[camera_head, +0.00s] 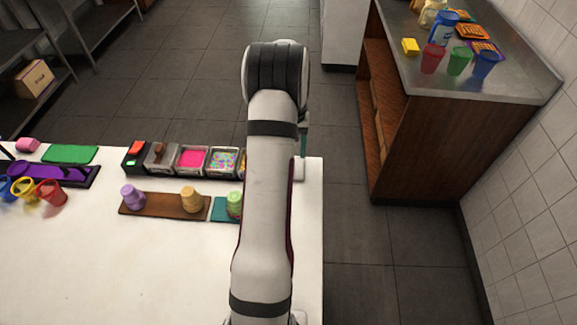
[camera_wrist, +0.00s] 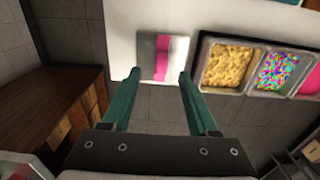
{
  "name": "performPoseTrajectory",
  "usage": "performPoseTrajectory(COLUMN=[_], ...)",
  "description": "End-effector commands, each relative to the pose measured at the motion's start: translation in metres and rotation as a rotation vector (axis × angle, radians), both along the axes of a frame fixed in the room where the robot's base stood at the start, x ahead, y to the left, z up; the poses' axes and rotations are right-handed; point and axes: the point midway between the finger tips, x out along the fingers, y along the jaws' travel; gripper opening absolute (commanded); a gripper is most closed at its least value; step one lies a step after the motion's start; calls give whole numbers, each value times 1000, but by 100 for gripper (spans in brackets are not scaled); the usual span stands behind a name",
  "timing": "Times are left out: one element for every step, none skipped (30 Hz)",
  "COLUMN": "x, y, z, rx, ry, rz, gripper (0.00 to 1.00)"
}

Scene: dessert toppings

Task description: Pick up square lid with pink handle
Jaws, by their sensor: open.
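The square lid with the pink handle (camera_wrist: 162,57) shows in the wrist view. It is a light grey square with a pink bar across its middle, lying on the white table near its edge. My gripper (camera_wrist: 160,75) is open, with its two teal fingers apart and nothing between them. In the wrist view the fingertips lie to either side of the lid's near part; I cannot tell how high above it they are. In the head view my arm hides most of the gripper and the lid.
Beside the lid stand topping containers, one with golden bits (camera_wrist: 227,68) and one with coloured sprinkles (camera_wrist: 277,71). A brown board (camera_head: 165,206) holds stacked cups. The white table (camera_head: 120,270) is clear in front. A wooden counter (camera_head: 460,130) stands apart at right.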

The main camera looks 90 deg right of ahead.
Motion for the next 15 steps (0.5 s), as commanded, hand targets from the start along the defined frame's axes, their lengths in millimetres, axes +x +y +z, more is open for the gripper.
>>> performPoseTrajectory(x=[1,1,2,2,2,2,2,2,2,2,2,2,2,2,2], y=[-1,-3,-4,-5,-5,-5,-5,-5,-5,-5,-5,-5,-5,-5,-5], z=[-11,-18,-26,-31,-36,-41,-43,-45,-46,-46,-46,-46,-46,-46,-46], rx=[5,4,4,4,3,3,1,1,0,0,0,0,0,0,0], ry=[0,0,0,0,0,-1,-1,-1,-1,-1,-1,-1,-1,-1,-1], rz=[0,1,1,1,1,0,0,0,0,0,0,0,0,0,0], gripper=[60,60,60,60,60,60,60,60,60,60,60,60,60,60,53])
